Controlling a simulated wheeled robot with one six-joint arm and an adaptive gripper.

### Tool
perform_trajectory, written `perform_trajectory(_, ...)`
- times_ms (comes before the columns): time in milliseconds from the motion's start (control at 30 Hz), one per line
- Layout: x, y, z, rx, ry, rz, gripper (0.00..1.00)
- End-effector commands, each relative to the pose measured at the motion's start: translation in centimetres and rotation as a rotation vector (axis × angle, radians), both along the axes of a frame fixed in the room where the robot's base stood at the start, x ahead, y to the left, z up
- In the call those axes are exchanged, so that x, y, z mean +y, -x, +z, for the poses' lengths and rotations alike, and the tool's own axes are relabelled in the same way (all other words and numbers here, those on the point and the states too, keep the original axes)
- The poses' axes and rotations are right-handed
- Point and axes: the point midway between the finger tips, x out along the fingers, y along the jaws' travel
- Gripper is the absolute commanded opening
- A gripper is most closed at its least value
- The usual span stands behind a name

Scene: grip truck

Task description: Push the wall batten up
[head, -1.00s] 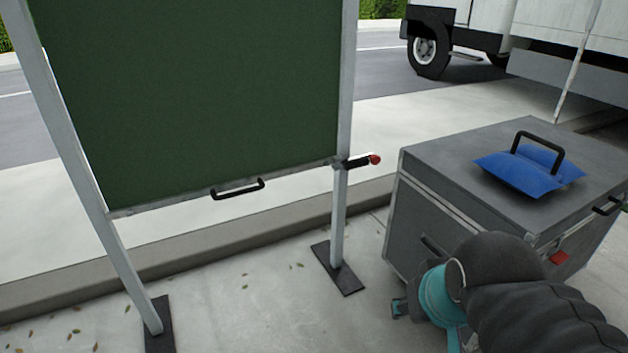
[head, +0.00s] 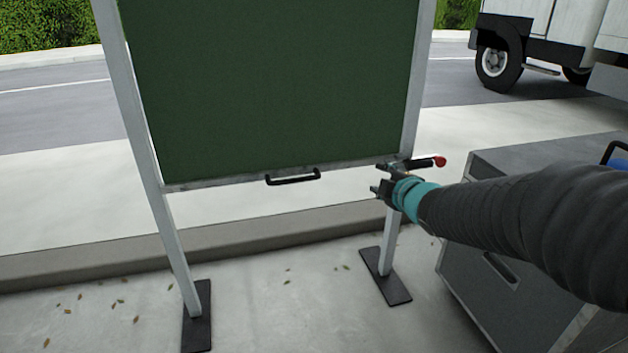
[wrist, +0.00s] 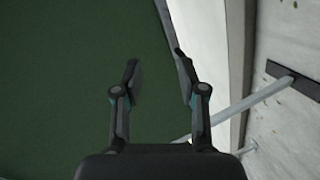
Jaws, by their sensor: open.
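A large green panel (head: 270,80) stands between two pale posts, with a black handle (head: 293,177) on its bottom rail. A black lever with a red knob (head: 440,161) sticks out at the right post. I cannot tell for sure which part is named the wall batten. My gripper (head: 380,184) is in front of the right post, just below the lever and right of the handle. In the wrist view my gripper (wrist: 157,66) is open, with nothing between its fingers. The green panel (wrist: 60,80) fills the left side there. Any contact with the panel cannot be made out.
A grey case (head: 505,158) stands at the right, partly hidden by my arm. Black foot plates (head: 386,277) hold the posts on the leaf-strewn pavement. A kerb (head: 110,250) runs behind the posts. A white truck (head: 545,45) is parked at the back right.

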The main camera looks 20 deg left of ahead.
Motion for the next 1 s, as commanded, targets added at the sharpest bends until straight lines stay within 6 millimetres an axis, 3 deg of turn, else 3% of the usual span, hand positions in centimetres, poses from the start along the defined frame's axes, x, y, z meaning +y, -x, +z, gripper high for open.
perform_trajectory(33,2.4,-0.6,-1.8,-0.037,0.025,0.089,0.41)
perform_trajectory(100,5.4,-0.9,-3.1,-0.1,0.053,0.208,0.41)
perform_trajectory(300,10.7,-0.3,-5.6,-0.215,0.08,0.427,0.41)
perform_trajectory(567,12.9,-0.6,-6.4,-0.247,0.083,0.485,0.41)
perform_trajectory(1000,19.1,-5.1,-7.8,-0.244,0.082,0.48,0.41)
